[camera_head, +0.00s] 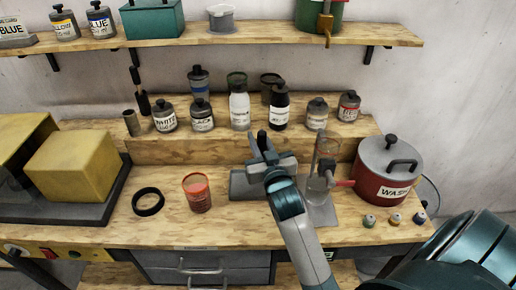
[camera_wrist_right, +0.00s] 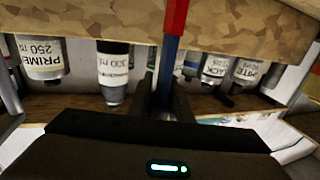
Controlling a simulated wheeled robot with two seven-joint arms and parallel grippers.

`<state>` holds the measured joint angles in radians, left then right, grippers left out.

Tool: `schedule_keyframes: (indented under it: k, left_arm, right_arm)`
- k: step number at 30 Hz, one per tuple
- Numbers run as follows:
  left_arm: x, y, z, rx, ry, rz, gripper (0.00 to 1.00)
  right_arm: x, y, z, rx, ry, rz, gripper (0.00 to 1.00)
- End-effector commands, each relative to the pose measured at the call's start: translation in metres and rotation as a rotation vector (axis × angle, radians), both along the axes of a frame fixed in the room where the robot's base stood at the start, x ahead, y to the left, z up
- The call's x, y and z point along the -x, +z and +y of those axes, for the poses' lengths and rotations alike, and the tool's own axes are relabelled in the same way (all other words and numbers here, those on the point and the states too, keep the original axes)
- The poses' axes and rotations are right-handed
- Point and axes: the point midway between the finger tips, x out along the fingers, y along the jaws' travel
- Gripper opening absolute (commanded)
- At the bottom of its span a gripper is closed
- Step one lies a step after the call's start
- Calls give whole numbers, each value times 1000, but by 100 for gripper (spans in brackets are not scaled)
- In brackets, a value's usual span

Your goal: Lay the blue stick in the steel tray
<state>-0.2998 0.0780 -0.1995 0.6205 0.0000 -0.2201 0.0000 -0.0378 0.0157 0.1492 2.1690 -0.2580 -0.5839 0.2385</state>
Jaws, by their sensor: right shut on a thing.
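The blue stick (camera_wrist_right: 170,65) with a red end shows in the right wrist view, between the fingers of my right gripper (camera_wrist_right: 165,95). The gripper is shut on it. In the head view my right gripper (camera_head: 262,143) is over the middle of the bench, in front of the wooden step. I cannot pick out the stick in that view. The steel tray (camera_head: 239,186) is a flat grey shape on the bench, partly hidden under my right gripper and wrist. I cannot tell the height of the stick above it. My left gripper is not in view.
A glass cylinder stand (camera_head: 320,205) and a red pot (camera_head: 385,172) are close right of my arm. An orange cup (camera_head: 197,192) and a black ring (camera_head: 148,202) are to the left. Several bottles line the step (camera_head: 105,150) behind. A yellow block (camera_head: 72,167) is far left.

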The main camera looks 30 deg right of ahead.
Motion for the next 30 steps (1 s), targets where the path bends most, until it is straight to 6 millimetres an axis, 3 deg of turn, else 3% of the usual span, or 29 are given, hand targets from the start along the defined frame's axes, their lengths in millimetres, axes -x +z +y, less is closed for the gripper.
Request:
schedule_keyframes:
  k: [12, 25, 26, 27, 28, 30]
  left_arm:
    - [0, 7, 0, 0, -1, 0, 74]
    - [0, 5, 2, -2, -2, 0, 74]
    - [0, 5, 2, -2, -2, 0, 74]
    - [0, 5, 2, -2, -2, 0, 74]
    - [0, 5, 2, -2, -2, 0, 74]
    - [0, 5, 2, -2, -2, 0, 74]
  right_arm:
    - [0, -36, 0, -1, 1, 2, 0]
    - [0, -41, 0, 0, 1, 0, 0]
    - [0, -41, 0, 0, 1, 0, 21]
    - [0, -40, 0, 0, 1, 0, 31]
    - [0, -40, 0, 0, 1, 0, 37]
    - [0, -40, 0, 0, 1, 0, 37]
